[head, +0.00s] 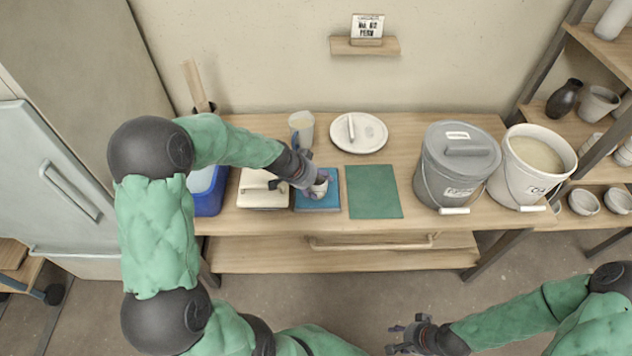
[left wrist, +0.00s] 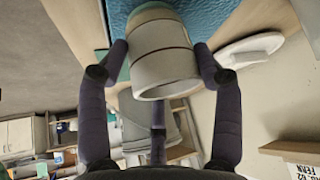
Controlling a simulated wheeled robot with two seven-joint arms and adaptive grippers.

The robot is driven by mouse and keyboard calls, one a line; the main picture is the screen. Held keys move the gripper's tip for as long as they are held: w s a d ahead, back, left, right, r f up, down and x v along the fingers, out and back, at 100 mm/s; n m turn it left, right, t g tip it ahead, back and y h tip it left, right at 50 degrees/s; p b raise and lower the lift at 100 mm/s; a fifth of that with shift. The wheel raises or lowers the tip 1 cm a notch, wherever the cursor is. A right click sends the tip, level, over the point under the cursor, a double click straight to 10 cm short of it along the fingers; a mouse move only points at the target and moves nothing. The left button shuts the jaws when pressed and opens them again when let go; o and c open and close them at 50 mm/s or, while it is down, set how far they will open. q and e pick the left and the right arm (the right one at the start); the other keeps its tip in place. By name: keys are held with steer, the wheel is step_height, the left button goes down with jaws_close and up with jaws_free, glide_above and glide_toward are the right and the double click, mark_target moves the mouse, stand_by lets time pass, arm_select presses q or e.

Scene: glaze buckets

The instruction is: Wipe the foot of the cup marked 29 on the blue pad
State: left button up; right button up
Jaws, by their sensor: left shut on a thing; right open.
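A pale cup (left wrist: 162,58) with dark line bands is between the fingers of my left gripper (left wrist: 162,75), which is shut on it. In the head view the cup (head: 320,185) shows only partly, with my left gripper (head: 312,184) around it, over the blue pad (head: 318,204). The blue pad (left wrist: 205,18) also shows right behind the cup in the left wrist view. I cannot tell whether the cup's foot touches the pad. No number can be read on the cup. My right gripper (head: 405,338) is open and empty, low in front of the table.
A green mat (head: 374,192) lies right of the pad. A lidded white box (head: 262,188) and a blue tub (head: 209,192) stand left. Behind are a beaker (head: 301,127) and a white plate (head: 372,133). A grey lidded bucket (head: 455,180) and an open bucket (head: 535,165) stand right.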

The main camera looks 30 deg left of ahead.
arm_select(q)
step_height(320, 180, up, 6)
steer(key=p, duration=0.4)
steer(key=shift+r, duration=0.15)
steer(key=shift+s, duration=0.1)
stand_by(0.4)
